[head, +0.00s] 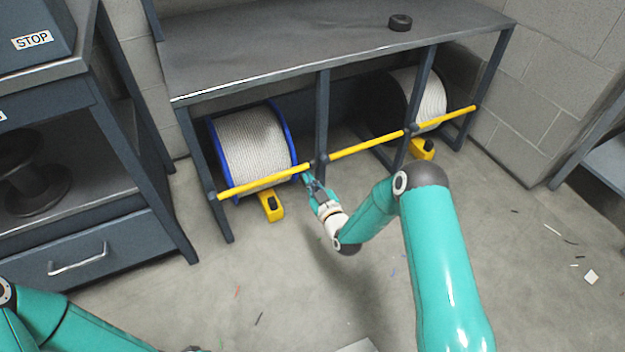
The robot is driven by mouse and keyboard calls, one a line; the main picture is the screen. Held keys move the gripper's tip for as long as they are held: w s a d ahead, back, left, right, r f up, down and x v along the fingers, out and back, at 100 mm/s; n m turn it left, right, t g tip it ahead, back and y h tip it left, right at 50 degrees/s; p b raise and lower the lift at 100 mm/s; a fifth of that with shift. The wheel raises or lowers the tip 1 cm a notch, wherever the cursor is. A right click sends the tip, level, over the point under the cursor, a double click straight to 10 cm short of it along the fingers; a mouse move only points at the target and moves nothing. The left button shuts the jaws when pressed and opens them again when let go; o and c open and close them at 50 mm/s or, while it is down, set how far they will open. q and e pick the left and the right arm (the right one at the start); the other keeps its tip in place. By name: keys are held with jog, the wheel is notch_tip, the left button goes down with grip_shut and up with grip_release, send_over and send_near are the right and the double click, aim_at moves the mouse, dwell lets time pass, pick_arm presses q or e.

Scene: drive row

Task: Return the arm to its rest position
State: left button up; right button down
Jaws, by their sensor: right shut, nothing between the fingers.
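My right arm (440,255) reaches in from the lower right, bent at the elbow toward the bench. My right gripper (312,187) is shut and empty. In the picture it is close to the yellow bar (262,183), just right of the blue-flanged rope spool (252,142); I cannot tell whether it touches the bar. My left arm (60,325) shows at the lower left, with its gripper outside the picture.
A grey bench (335,45) holds a black puck (400,22). A second rope spool (425,95) sits beneath it at right. Yellow blocks (271,206) stand under the bar. A drawer cabinet (95,250) is at left. Small scraps litter the open floor (540,290).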

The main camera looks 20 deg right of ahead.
jog(key=s+a+f+m+g+y, duration=0.15)
jog(key=s+a+f+g, duration=0.35)
jog(key=s, duration=0.7)
jog(key=s+a+f+m+g+p, duration=0.15)
jog(key=s+g, duration=0.45)
jog(key=s, duration=0.6)
jog(key=s+a+f+m+g+y, duration=0.1)
jog(key=s+a+f+m+g, duration=0.4)
jog(key=s, duration=0.8)
notch_tip(320, 180, up, 40)
jog(key=n+g+p, duration=0.1)
jog(key=n+p, duration=0.1)
jog(key=p, duration=3.6)
jog(key=shift+w+d+f, duration=0.2)
jog(key=shift+w+d, duration=0.15)
jog(key=shift+d, duration=0.1)
